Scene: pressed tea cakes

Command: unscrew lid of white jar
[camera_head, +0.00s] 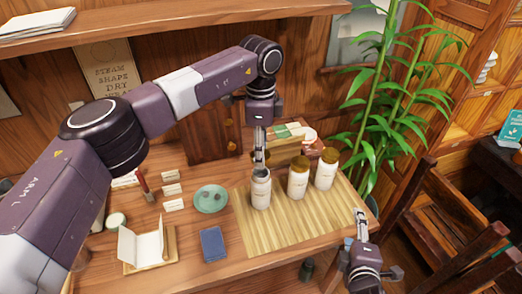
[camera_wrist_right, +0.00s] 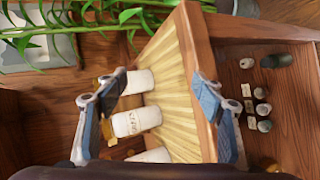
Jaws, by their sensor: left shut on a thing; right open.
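Three white jars stand upright in a row on a bamboo mat (camera_head: 265,237). The left jar (camera_head: 260,193) is under my left gripper (camera_head: 259,168), which points down and is shut at its top; the fingers hide the lid, so I cannot tell how it sits. The middle jar (camera_head: 298,184) and right jar (camera_head: 325,174) have brown-gold lids. My right gripper (camera_head: 361,222) is open and empty, off the mat's right side near the table edge. The right wrist view shows its spread fingers (camera_wrist_right: 160,90) with the jars (camera_wrist_right: 136,121) beyond them.
A green plate (camera_head: 211,199), a blue booklet (camera_head: 213,244) and a white folded card (camera_head: 142,245) lie left of the mat. A wooden box (camera_head: 210,132) stands behind. A tall plant (camera_head: 385,90) and a wooden chair (camera_head: 440,215) are at the right. The mat's front is clear.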

